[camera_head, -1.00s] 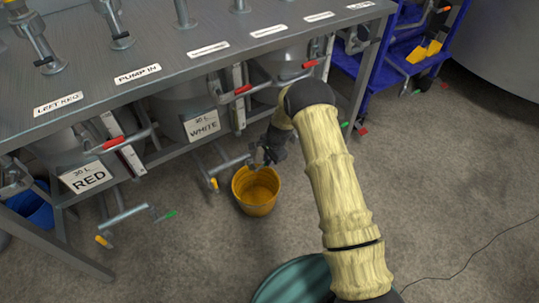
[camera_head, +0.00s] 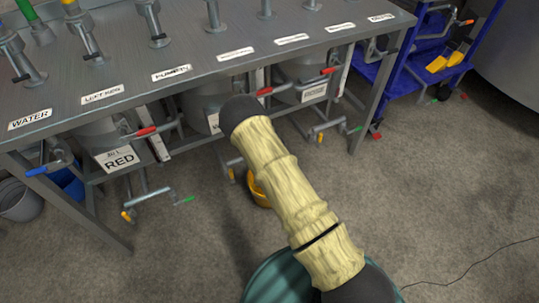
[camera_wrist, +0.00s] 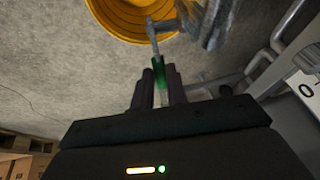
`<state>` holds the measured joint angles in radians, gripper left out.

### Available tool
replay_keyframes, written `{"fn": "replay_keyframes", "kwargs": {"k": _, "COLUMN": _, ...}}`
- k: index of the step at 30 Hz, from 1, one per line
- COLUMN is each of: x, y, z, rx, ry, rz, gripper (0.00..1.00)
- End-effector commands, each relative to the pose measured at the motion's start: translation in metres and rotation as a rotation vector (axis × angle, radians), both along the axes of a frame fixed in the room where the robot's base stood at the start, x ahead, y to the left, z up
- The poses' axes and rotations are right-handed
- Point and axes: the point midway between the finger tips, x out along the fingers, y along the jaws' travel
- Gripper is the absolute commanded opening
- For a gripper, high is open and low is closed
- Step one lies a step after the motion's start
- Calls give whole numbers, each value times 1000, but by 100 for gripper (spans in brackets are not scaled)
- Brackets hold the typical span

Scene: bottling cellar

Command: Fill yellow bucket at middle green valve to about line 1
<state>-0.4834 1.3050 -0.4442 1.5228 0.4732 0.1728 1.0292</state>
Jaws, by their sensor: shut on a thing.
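The yellow bucket (camera_head: 257,192) stands on the floor under the bench front, mostly hidden behind my arm in the head view. In the wrist view, part of the yellow bucket (camera_wrist: 118,18) shows at the top, with a grey metal pipe over its edge. My gripper (camera_wrist: 159,88) is shut on the green valve handle (camera_wrist: 160,72), whose grey stem runs up towards the bucket. My gripper and this green handle are hidden behind my arm in the head view.
Other green handles show at left (camera_head: 184,200) and right (camera_head: 355,128). Red-handled levers and a keg sign reading RED (camera_head: 120,158) are under the metal bench (camera_head: 130,115). A blue cart (camera_head: 400,70) stands at the right.

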Motion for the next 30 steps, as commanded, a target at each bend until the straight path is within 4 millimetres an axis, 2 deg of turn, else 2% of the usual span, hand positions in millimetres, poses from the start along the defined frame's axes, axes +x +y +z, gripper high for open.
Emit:
{"fn": "replay_keyframes", "kwargs": {"k": 8, "x": 0, "y": -9, "z": 0, "rx": -25, "ry": -9, "rz": -18, "gripper": 0}}
{"fn": "replay_keyframes", "kwargs": {"k": 18, "x": 0, "y": -9, "z": 0, "rx": -26, "ry": -10, "rz": -19, "gripper": 0}}
{"fn": "replay_keyframes", "kwargs": {"k": 19, "x": 0, "y": -9, "z": 0, "rx": -26, "ry": -10, "rz": -19, "gripper": 21}}
{"fn": "replay_keyframes", "kwargs": {"k": 21, "x": 0, "y": -9, "z": 0, "rx": -26, "ry": -10, "rz": -18, "gripper": 35}}
{"fn": "replay_keyframes", "kwargs": {"k": 22, "x": 0, "y": -9, "z": 0, "rx": -26, "ry": -10, "rz": -18, "gripper": 37}}
{"fn": "replay_keyframes", "kwargs": {"k": 30, "x": 0, "y": -9, "z": 1, "rx": -27, "ry": -10, "rz": -19, "gripper": 37}}
